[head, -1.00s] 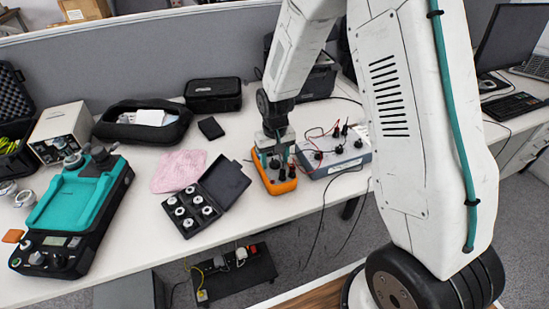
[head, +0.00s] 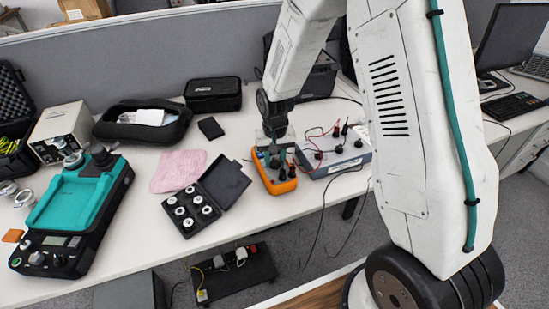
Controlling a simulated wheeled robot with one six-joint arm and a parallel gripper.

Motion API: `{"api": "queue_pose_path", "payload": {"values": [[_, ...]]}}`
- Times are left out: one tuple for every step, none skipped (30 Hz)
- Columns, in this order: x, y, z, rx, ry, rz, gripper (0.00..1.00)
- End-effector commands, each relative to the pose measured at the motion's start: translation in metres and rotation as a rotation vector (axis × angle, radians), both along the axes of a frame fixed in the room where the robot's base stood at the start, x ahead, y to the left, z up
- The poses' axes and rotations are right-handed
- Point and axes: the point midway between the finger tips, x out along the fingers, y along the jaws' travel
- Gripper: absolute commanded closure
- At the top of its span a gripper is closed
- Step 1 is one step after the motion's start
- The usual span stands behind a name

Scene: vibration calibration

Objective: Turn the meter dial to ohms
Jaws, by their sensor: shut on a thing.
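The orange meter (head: 283,187) lies on the white table near its front edge, right of the open black case. My gripper (head: 274,160) points down over the meter and is shut on its dial (head: 274,164). The gripper and arm hide most of the meter's upper face, so the dial's setting cannot be read. Dark plugs show at the meter's near end.
A grey box with leads (head: 345,150) stands close right of the meter. The open black case (head: 190,210) with several round pieces is close left. A pink cloth (head: 178,170) and teal-topped device (head: 75,205) lie further left.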

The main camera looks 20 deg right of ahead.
Motion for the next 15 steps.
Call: {"api": "queue_pose_path", "payload": {"values": [[0.0001, -0.0001, 0.0002, 0.000, 0.000, -0.035, 0.91], [0.0001, -0.0001, 0.0002, 0.000, 0.000, -0.060, 0.91], [0.0001, -0.0001, 0.0002, 0.000, 0.000, -0.093, 0.91], [0.0001, -0.0001, 0.0002, 0.000, 0.000, -0.118, 0.91], [0.0001, -0.0001, 0.0002, 0.000, 0.000, -0.142, 0.91], [0.0001, -0.0001, 0.0002, 0.000, 0.000, -0.175, 0.91], [0.0001, -0.0001, 0.0002, 0.000, 0.000, -0.198, 0.91], [0.0001, -0.0002, 0.0002, 0.000, 0.000, -0.221, 0.91], [0.0001, -0.0002, 0.0002, 0.000, 0.000, -0.251, 0.91], [0.0001, -0.0002, 0.0002, 0.000, 0.000, -0.274, 0.91], [0.0001, -0.0002, 0.0002, 0.000, 0.000, -0.295, 0.91], [0.0001, -0.0002, 0.0002, 0.000, 0.000, -0.321, 0.91], [0.0001, -0.0002, 0.0002, 0.000, 0.000, -0.340, 0.91], [0.0001, -0.0002, 0.0002, 0.000, 0.000, -0.359, 0.91], [0.0001, -0.0002, 0.0002, 0.000, 0.000, -0.381, 0.91]]}}
